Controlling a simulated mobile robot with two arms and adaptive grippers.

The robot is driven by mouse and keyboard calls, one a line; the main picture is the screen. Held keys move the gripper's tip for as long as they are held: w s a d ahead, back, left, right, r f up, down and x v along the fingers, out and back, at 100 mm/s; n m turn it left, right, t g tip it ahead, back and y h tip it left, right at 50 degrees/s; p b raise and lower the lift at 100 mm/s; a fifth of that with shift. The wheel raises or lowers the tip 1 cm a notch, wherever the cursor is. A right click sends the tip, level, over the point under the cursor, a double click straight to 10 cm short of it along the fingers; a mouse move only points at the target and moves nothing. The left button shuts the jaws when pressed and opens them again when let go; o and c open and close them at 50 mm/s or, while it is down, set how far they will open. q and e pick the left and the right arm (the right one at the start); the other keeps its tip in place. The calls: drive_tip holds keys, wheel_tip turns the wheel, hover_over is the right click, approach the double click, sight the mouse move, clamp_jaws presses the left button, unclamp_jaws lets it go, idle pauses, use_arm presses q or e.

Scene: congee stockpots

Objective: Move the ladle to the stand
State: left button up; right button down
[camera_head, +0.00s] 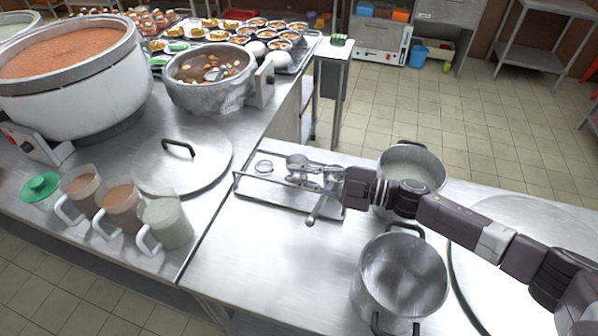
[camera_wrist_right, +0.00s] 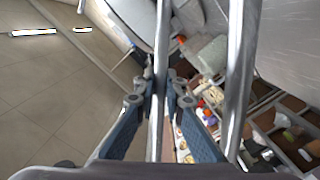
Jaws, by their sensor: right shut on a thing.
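My right gripper (camera_head: 338,186) reaches in from the right and is over the right end of the stand (camera_head: 272,202), a low metal wire rack on a tray. It is shut on the ladle (camera_head: 318,211), whose metal handle slants down toward the front left. In the right wrist view the fingers (camera_wrist_right: 159,98) close around a thin shiny rod, the ladle's handle (camera_wrist_right: 157,125). Round metal bowl shapes (camera_head: 297,163) show at the stand's back; I cannot tell which belongs to the held ladle. My left gripper is not in view.
A pot of pale congee (camera_head: 411,168) stands behind my right arm, and an empty pot (camera_head: 400,275) in front of it. A lid (camera_head: 185,158) and several filled jugs (camera_head: 167,222) are at left. The counter between stand and empty pot is clear.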

drive_tip(key=shift+d, duration=0.15)
idle(0.7)
drive_tip(key=shift+f, duration=0.35)
drive_tip(key=c, duration=1.9)
unclamp_jaws()
drive_tip(key=shift+c, duration=0.2)
drive_tip(key=v, duration=0.6)
drive_tip(key=shift+s+d, duration=0.1)
drive_tip(key=shift+d, duration=0.05)
drive_tip(key=shift+s+d, duration=0.3)
drive_tip(key=shift+d, duration=0.25)
